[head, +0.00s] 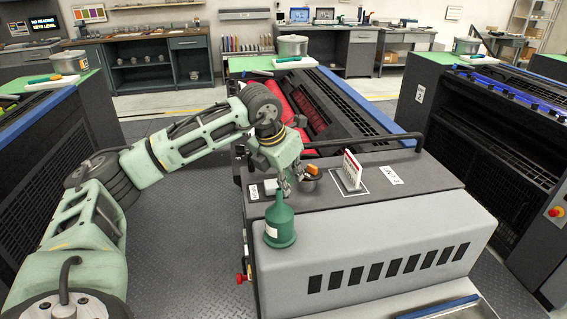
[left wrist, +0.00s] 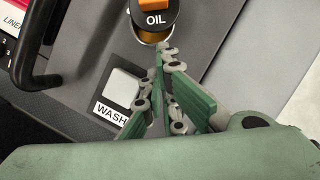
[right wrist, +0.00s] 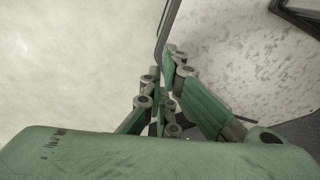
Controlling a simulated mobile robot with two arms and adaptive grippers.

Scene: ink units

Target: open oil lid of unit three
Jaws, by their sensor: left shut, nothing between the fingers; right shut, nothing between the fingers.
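Unit three (head: 400,205) is the grey machine in the middle of the head view, with a "UNIT 3" label on top. Its oil lid (left wrist: 148,18) is dark and round, marked "OIL", with an orange tab. A gold-coloured rim or opening shows just below it, and the lid looks raised from it. In the head view the orange tab (head: 313,169) stands up beside my left gripper (head: 287,190). The left gripper (left wrist: 160,52) is shut and empty, its tips close to the gold rim; contact cannot be told. My right gripper (right wrist: 170,52) is shut and empty, away from the lid.
A green oil can (head: 280,224) stands at the unit's near left corner. A dark rail (head: 365,142) runs behind. Open floor (head: 185,240) lies left of the unit.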

